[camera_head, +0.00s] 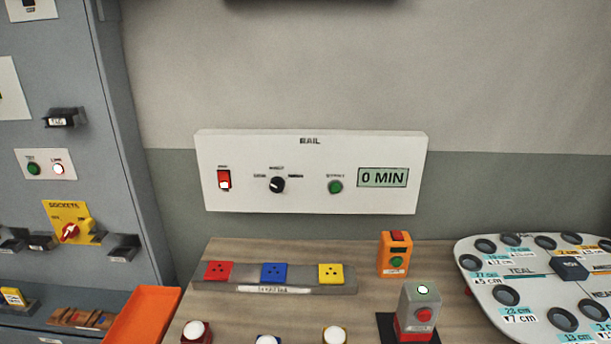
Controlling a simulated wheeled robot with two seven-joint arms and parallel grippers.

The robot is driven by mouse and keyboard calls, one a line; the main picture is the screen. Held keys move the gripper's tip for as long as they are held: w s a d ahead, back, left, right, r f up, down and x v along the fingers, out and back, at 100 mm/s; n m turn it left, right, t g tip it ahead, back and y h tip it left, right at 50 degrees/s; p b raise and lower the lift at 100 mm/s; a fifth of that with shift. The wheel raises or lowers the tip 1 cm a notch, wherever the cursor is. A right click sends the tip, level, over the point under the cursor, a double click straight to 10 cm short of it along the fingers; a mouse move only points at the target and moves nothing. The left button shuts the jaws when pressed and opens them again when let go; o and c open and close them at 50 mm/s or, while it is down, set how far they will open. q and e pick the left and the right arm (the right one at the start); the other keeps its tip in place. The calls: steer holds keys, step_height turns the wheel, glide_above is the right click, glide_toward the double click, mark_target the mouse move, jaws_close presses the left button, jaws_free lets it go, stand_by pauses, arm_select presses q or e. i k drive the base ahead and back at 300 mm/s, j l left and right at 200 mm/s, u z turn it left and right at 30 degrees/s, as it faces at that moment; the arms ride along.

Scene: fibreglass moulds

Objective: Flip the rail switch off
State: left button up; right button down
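The white rail panel (310,203) is fixed on the wall above the wooden bench, with the word RAIL at its top. Its red rocker switch (224,180) is at the panel's left end, and its lower part shows bright white. To its right on the panel are a black rotary knob (277,185), a green button (335,187) and a display (383,177) reading 0 MIN. Neither of my grippers shows in the head view.
The wooden bench (225,256) below the panel holds a grey strip (300,288) with red, blue and yellow sockets, an orange box (395,253) and a grey box with a red button (418,312). A grey cabinet (100,120) stands at left. The space before the panel looks clear.

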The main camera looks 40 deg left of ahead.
mark_target(223, 177)
steer(key=u, duration=1.7)
